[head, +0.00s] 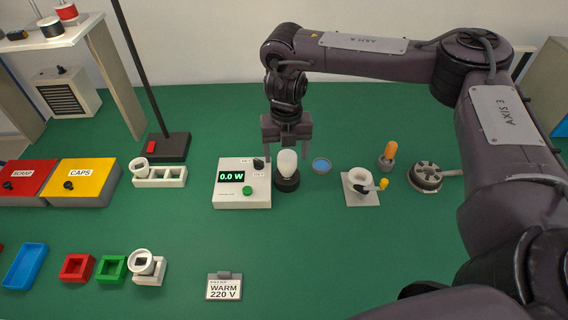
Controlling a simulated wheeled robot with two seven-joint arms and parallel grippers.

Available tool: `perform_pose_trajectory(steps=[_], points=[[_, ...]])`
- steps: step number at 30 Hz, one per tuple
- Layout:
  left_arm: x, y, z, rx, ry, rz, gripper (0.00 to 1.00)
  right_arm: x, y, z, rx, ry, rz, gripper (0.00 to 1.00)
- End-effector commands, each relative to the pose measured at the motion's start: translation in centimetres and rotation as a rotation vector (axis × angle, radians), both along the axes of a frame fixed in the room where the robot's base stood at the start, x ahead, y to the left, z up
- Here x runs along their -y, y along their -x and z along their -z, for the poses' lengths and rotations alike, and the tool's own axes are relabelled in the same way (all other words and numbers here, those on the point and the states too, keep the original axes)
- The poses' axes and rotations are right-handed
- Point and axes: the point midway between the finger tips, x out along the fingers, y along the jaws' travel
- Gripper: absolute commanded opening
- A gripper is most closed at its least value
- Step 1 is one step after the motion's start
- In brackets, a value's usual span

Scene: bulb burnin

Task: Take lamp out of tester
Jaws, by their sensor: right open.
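The lamp (287,163) is a white bulb standing upright in the dark round socket of the tester (240,196). The tester is a white box beside the socket (288,183), with a green display reading 0.0 W and a green button. My right gripper (287,154) points down from above, open, with its fingers on either side of the lamp's upper part. I cannot tell whether the fingers touch the glass. My left gripper is not in view.
A black post base (168,147) and white rack (159,176) stand left. A sign (224,287) stands in front. Green table between is clear.

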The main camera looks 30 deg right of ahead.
Motion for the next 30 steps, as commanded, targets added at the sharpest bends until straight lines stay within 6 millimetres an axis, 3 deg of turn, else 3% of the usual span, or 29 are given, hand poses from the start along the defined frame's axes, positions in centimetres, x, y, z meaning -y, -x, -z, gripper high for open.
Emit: perform_pose_trajectory(steps=[5, 12, 16, 21, 30], points=[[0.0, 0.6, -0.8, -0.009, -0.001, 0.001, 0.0, 0.5, -0.4, 2.0, -0.001, 0.003, 0.0, 0.72], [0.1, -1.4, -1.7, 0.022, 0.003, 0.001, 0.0, 0.8, -0.7, 5.2, -0.001, 0.002, 0.0, 0.72], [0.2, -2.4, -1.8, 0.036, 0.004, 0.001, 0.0, 0.8, -0.8, 5.7, 0.002, 0.001, 0.001, 0.72], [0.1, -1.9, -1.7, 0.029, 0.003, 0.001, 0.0, 0.8, -0.8, 5.7, 0.002, 0.001, 0.001, 0.7], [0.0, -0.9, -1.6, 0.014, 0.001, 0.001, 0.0, 0.8, -0.8, 5.7, 0.002, 0.001, 0.001, 0.31]])
